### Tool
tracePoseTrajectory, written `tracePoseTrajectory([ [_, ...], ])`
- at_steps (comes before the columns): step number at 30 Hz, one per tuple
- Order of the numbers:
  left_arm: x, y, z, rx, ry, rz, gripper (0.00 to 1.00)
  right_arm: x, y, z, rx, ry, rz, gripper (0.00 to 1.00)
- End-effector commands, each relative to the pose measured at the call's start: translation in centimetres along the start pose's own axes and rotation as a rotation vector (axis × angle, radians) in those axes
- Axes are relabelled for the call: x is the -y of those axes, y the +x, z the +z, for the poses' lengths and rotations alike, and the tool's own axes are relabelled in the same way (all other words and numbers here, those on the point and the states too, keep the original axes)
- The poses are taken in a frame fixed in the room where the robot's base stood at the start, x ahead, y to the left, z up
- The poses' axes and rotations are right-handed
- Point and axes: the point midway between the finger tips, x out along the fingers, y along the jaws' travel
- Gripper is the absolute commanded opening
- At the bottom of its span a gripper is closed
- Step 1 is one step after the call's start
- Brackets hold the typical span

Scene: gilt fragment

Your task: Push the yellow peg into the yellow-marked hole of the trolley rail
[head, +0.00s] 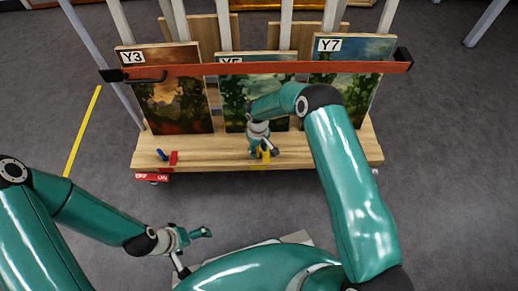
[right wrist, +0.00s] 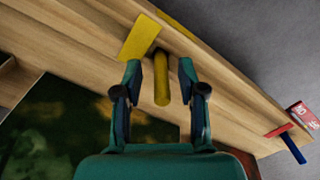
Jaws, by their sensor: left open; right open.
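The yellow peg (right wrist: 161,82) stands at the trolley rail (head: 215,157), beside a flat yellow mark (right wrist: 139,38). My right gripper (right wrist: 160,70) is open, with one finger on each side of the peg and a visible gap to both. In the head view the peg (head: 265,155) shows small beside my right gripper (head: 264,151), which partly hides it. The hole is not visible, and I cannot tell how deep the peg sits. My left gripper (head: 194,252) is open and empty, low in the head view, apart from the trolley.
A blue peg (head: 162,155) stands by a red mark (head: 174,158) at the rail's left. Behind are paintings Y3 (head: 165,95), Y5 (head: 236,85) and Y7 (head: 345,80), crossed by an orange bar (head: 265,69). Grey floor (head: 440,160) is clear on the right.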

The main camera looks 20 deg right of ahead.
Motion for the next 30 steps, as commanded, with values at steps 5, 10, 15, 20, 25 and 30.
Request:
tracePoseTrajectory([
  [5, -0.3, -0.9, 0.0, 0.000, 0.000, 0.000, 1.00, 0.0, -2.2, -0.1, -0.002, 0.000, 0.000, 0.40],
  [10, -0.7, -2.0, 0.0, 0.000, 0.000, 0.000, 1.00, 0.0, -5.7, -0.1, -0.003, -0.001, 0.001, 0.40],
  [15, -1.1, -3.0, 0.0, 0.000, 0.000, 0.000, 1.00, 0.0, -9.1, -0.1, -0.003, -0.001, 0.001, 0.40],
  [20, -1.3, -3.5, 0.0, 0.000, 0.000, 0.000, 1.00, 0.0, -11.2, -0.1, -0.002, -0.002, 0.001, 0.40],
  [25, -1.3, -3.6, 0.0, 0.000, 0.000, 0.000, 1.00, 0.6, -11.5, 0.6, -0.002, 0.004, -0.022, 0.40],
  [30, -1.3, -3.6, 0.0, 0.000, 0.000, 0.000, 1.00, 3.8, -9.1, 4.0, -0.020, 0.046, -0.136, 0.40],
])
